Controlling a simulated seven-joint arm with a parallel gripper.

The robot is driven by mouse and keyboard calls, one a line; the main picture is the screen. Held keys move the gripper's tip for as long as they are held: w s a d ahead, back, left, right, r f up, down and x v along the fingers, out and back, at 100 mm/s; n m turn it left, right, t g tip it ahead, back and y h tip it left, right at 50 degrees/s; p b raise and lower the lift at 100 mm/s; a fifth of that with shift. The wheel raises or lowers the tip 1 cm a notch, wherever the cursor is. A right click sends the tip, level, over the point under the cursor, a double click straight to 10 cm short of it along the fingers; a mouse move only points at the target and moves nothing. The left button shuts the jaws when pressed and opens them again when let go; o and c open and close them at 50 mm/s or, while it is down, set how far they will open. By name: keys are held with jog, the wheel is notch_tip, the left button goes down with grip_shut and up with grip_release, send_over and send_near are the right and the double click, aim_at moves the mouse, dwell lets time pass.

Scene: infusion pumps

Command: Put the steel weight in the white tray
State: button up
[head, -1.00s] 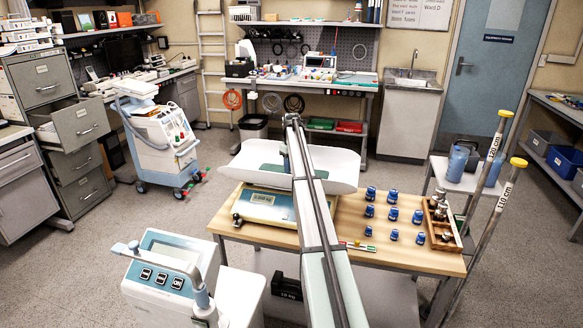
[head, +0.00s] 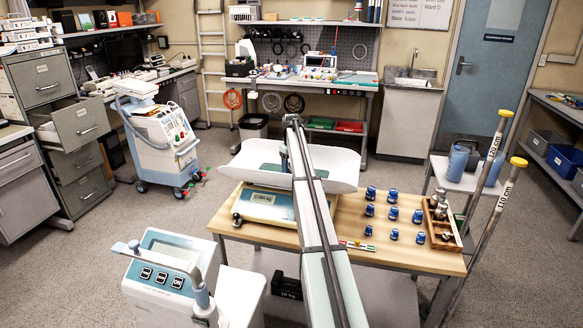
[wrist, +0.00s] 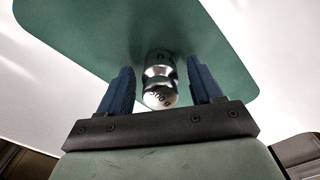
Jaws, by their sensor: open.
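The steel weight (wrist: 160,88) is a shiny cylinder with a knob and a "500" marking. In the wrist view it is between my gripper's two blue fingers (wrist: 160,70), with a gap on each side. My gripper is open. The weight appears to stand on the green mat (wrist: 90,35) inside the white tray (wrist: 290,30). In the head view the white tray (head: 341,172) is the wide pan on top of the scale (head: 263,205). My arm hides the weight and most of the gripper there.
Several blue items (head: 393,214) stand on the wooden table (head: 350,260) right of my arm. A wooden box (head: 444,240) with metal weights is at the table's right end. Two tall poles (head: 495,215) lean beside it. A white device (head: 160,280) stands at the front left.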

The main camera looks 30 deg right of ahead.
notch_tip(320, 180, up, 12)
jog(key=shift+r, duration=0.15)
dwell(0.4)
dwell(1.2)
